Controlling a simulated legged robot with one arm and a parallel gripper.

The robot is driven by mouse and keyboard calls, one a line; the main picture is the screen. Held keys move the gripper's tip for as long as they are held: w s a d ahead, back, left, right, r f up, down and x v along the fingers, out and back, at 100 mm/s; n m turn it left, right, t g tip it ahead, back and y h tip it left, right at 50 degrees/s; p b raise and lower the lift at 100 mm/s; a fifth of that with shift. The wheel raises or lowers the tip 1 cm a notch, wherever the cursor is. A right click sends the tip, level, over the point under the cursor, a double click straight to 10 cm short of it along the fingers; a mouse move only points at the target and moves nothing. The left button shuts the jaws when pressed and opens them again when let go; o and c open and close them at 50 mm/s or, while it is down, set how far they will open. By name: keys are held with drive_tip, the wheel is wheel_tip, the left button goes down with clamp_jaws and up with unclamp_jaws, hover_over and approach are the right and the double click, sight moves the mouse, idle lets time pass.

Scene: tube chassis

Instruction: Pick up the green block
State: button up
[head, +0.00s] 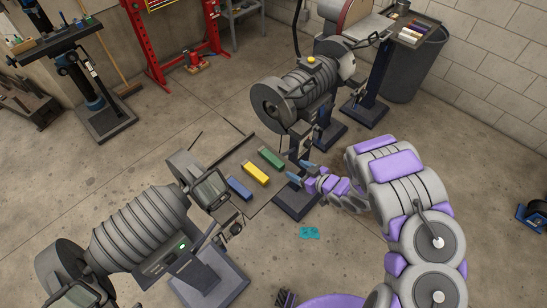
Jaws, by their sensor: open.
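My grey and purple arm reaches in from the right.
One ribbed grey machine (140,235) stands at lower left and another (305,84) behind the blocks, with its dark base close to my gripper. A small teal piece (309,233) lies on the floor below my gripper.

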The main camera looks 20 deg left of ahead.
sight(276, 160)
drive_tip(key=x, duration=0.8)
drive_tip(key=shift+s+a+f+b, duration=0.15)
drive_tip(key=shift+s+f+b, duration=0.05)
drive_tip(key=shift+b, duration=0.1)
drive_tip(key=shift+w+a+f, duration=0.1)
drive_tip(key=shift+w+a, duration=0.05)
drive_tip(key=shift+w, duration=0.05)
drive_tip(key=b+x, duration=0.1)
drive_tip(key=x, duration=0.4)
drive_tip(key=shift+s+a+f, duration=0.1)
drive_tip(key=shift+f, duration=0.05)
drive_tip(key=shift+d, duration=0.25)
drive_tip(key=c, duration=0.4)
drive_tip(key=shift+a, duration=0.1)
drive_tip(key=c, duration=0.7)
